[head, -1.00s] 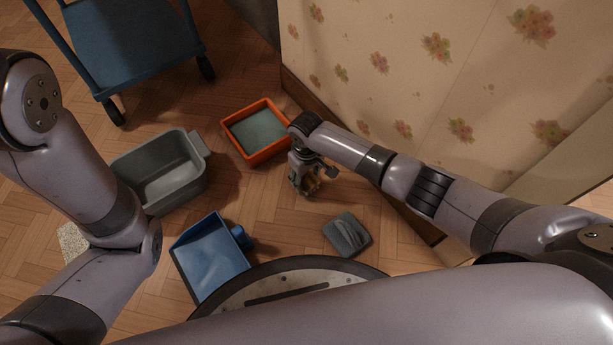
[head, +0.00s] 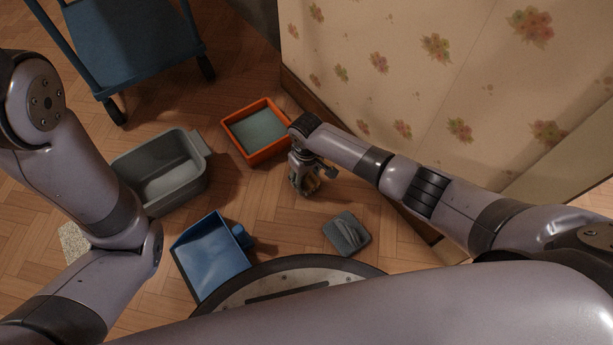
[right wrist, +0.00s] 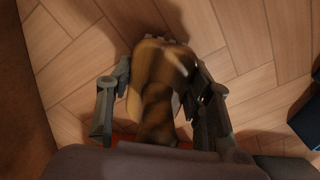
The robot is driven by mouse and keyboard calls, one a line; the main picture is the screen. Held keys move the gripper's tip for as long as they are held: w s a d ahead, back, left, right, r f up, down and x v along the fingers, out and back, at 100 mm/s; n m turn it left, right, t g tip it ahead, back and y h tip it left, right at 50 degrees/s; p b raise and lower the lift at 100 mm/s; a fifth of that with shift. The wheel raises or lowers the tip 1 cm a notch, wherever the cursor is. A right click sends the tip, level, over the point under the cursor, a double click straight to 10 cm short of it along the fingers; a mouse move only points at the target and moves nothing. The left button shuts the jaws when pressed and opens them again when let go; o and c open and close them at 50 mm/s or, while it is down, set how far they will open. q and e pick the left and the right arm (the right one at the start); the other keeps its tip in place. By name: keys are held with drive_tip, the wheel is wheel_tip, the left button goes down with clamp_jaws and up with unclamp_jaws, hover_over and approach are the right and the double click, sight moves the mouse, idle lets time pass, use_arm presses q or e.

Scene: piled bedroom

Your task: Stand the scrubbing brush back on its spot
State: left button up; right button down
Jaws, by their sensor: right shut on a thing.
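The scrubbing brush (right wrist: 155,85) appears as a brown, wood-like piece between the two fingers of my right gripper (right wrist: 155,95) in the right wrist view. It is dark and partly blurred, and its bristles cannot be made out clearly. In the head view my right gripper (head: 304,188) points down close to the wooden floor, just to the right of the orange tray; the brush is mostly hidden there by the fingers. I cannot tell whether the brush touches the floor. No marked spot for it is clear. My left arm shows at the left, but its gripper is out of view.
An orange tray (head: 228,140) with a grey-green inside stands by the wall. A grey tub (head: 197,190), a blue dustpan (head: 210,262) and a grey block-like thing (head: 346,234) lie around. A blue trolley (head: 130,45) stands at the back left. Floor between them is clear.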

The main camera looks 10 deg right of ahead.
drive_tip(key=shift+f+b, duration=0.3)
drive_tip(key=shift+f, duration=0.4)
drive_tip(key=c, duration=0.7)
unclamp_jaws()
drive_tip(key=shift+r, duration=0.1)
